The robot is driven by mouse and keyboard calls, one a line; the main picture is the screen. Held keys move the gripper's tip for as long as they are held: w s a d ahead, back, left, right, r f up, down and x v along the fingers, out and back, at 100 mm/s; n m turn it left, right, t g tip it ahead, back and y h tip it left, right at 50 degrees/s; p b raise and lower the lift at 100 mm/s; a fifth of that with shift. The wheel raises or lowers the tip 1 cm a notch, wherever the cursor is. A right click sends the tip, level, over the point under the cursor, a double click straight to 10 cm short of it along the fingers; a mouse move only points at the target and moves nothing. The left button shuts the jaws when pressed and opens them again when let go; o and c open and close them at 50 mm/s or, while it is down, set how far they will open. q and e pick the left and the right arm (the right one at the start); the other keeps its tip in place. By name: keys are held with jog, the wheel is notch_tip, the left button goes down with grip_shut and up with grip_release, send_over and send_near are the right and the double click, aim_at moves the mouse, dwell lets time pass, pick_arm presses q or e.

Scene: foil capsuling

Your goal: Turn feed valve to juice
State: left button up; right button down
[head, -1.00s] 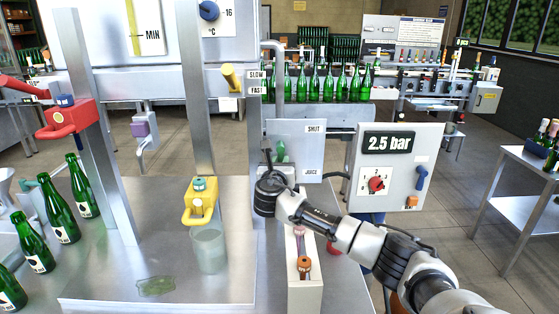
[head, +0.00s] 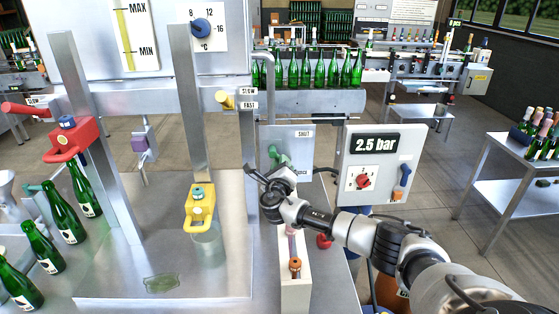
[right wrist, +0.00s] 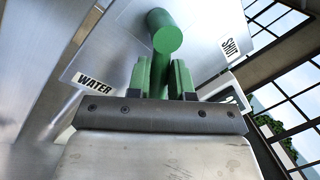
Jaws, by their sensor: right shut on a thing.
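The green feed valve handle (head: 277,154) stands on a grey metal panel (head: 299,152) beyond my right gripper. In the right wrist view the handle (right wrist: 165,45) rises between the fingers of my right gripper (right wrist: 160,80), which is shut on it. That view shows a WATER label (right wrist: 92,84) to the left and a SHUT label (right wrist: 231,47) to the upper right. The SHUT label (head: 302,134) also shows in the head view, while the gripper and arm cover the panel's lower part. I cannot tell which label the handle points to. My left gripper is not in view.
A control box (head: 381,165) with a 2.5 bar display stands right of the panel, close to my right arm. A yellow filling head (head: 200,209) and green bottles (head: 61,210) are to the left.

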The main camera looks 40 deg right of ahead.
dwell(0.3)
jog(key=c, duration=1)
grip_release()
jog(key=b+v, duration=0.2)
jog(key=v, duration=0.7)
jog(key=shift+s+a+f, duration=0.15)
jog(key=shift+s+a, duration=0.05)
jog(key=shift+s, duration=0.15)
jog(key=shift+s+a, duration=0.35)
jog(key=shift+s, duration=0.1)
jog(key=shift+a+f, duration=0.1)
